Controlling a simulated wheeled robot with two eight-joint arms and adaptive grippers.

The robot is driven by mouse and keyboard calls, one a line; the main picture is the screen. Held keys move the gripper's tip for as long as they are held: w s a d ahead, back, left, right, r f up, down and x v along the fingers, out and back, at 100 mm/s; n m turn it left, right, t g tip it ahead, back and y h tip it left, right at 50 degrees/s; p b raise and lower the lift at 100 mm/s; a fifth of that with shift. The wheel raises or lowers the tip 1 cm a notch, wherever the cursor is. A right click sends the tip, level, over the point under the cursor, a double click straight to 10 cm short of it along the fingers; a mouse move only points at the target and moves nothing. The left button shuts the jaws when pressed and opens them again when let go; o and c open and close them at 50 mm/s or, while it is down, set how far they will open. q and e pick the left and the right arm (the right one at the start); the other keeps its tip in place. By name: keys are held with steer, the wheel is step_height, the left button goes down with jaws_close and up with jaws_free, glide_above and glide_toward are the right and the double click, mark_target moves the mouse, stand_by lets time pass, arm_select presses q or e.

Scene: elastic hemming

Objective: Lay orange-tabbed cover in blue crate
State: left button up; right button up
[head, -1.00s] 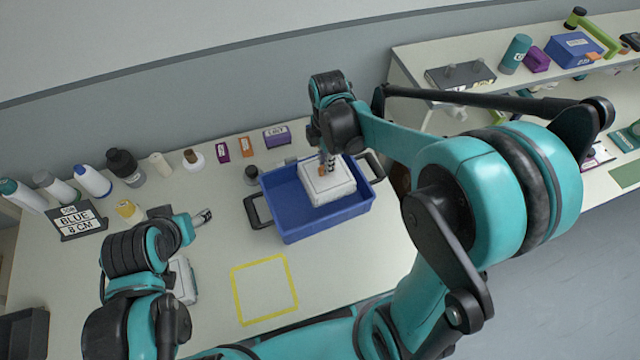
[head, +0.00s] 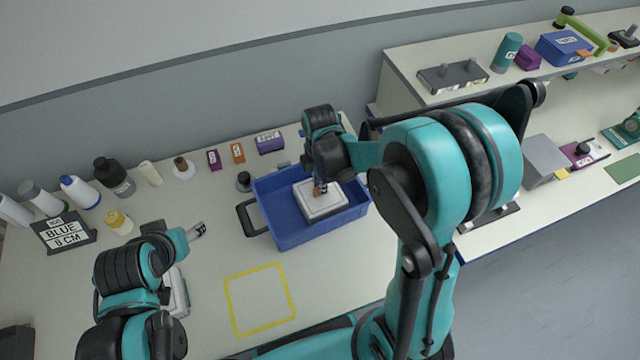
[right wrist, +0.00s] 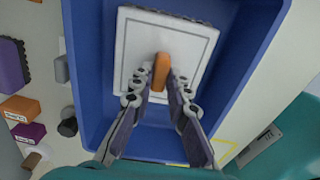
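The cover is a pale square slab (head: 312,205) with a dark edge and an upright orange tab. It lies roughly level inside the blue crate (head: 297,239), within its walls; whether it touches the bottom is hard to tell. My right gripper (head: 320,186) is above it. In the right wrist view, my right gripper's fingertips (right wrist: 160,80) are on either side of the orange tab (right wrist: 161,72), close against it. My left gripper (head: 197,230) is empty above the table, left of the crate; its finger gap is too small to judge.
A yellow square outline (head: 260,298) is on the clear table in front of the crate. A pale block (head: 178,295) is partly hidden by my left arm. A sign reading BLUE 8 CM (head: 64,232), bottles and small boxes line the back. A shelf (head: 400,80) stands at right.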

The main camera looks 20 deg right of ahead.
steer(key=o, duration=0.3)
steer(key=shift+r, duration=0.15)
step_height(320, 180, up, 11)
steer(key=p, duration=0.4)
steer(key=s+d+r+m+t, duration=0.1)
steer(key=s+r+m+t, duration=0.2)
steer(key=m, duration=0.6)
steer(key=s+r+m+t, duration=0.3)
steer(key=s+m, duration=0.4)
steer(key=m, duration=0.3)
steer(key=shift+s+d+m+t, duration=0.3)
steer(key=shift+d+t, duration=0.1)
steer(key=shift+t, duration=0.2)
steer(key=shift+f, duration=0.1)
